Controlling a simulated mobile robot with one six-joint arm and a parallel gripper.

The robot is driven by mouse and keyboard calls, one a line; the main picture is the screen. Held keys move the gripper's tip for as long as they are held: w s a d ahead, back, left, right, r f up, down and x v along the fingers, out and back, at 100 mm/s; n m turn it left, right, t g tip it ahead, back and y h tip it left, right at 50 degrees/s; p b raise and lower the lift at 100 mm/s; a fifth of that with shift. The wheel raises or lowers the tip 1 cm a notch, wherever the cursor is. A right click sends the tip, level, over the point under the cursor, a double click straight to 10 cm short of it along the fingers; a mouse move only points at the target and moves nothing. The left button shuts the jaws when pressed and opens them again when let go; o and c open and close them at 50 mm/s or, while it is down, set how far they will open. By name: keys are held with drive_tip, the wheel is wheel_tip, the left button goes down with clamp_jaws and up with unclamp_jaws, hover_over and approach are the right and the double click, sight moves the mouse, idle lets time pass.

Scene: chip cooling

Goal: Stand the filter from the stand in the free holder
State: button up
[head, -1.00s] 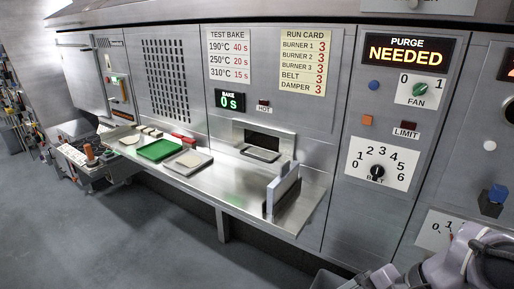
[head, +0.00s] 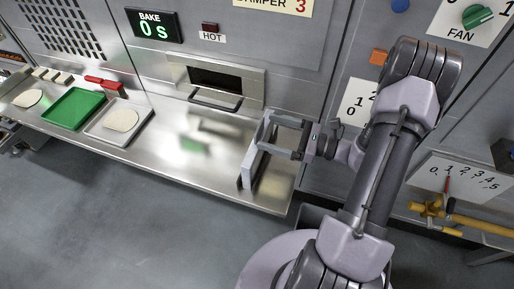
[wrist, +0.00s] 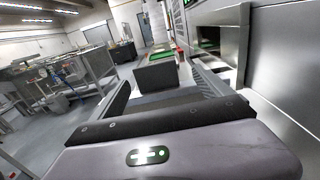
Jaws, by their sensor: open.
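A pale grey upright panel, which looks like the filter (head: 249,168), stands in a low stand at the right end of the steel shelf. My gripper (head: 268,135) is open, coming from the right, with its fingertips at the upper part of the panel. The head view does not show clearly whether they touch it or straddle its edge. In the wrist view a dark block (wrist: 156,77) lies ahead between the fingers; I cannot tell whether it is the filter. I cannot make out a free holder.
The steel shelf (head: 170,140) is bare left of the stand. Further left are a grey tray (head: 101,132) with a pale round chip (head: 121,120) and a green tray (head: 73,108). A slot with a handle (head: 214,100) is in the wall behind. A yellow pipe valve (head: 432,208) is at right.

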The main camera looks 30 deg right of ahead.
drive_tip(key=b+x, duration=0.2)
drive_tip(key=x, duration=0.5)
drive_tip(key=shift+s+a, duration=0.15)
drive_tip(key=shift+a, duration=0.15)
clamp_jaws()
